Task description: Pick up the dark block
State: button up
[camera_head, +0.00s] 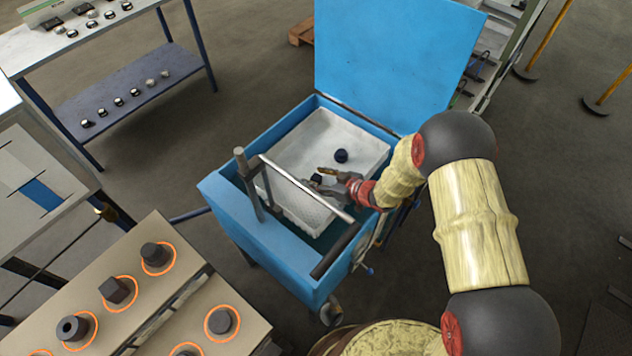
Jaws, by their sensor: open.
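A small dark block (341,155) sits on the floor of the white bin (325,131) inside the open blue chest. My gripper (318,180) reaches into the bin from the right with its jaws open. It is in front of and slightly left of this block and apart from it in the picture. A second small dark shape shows between or beside the fingertips. I cannot tell whether it is another block or part of the fingers. The gripper's height above the bin floor is unclear.
The blue chest (250,237) has its lid (395,50) raised behind and a metal bar across its front. A bench (130,275) at lower left holds several dark pieces in orange rings. A two-level table (130,88) with small parts stands at upper left.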

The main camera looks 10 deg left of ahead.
jog(key=shift+w+a+f, duration=0.1)
jog(key=shift+a+f, duration=0.05)
jog(key=shift+a, duration=0.1)
jog(key=shift+c, duration=1.2)
grip_shut()
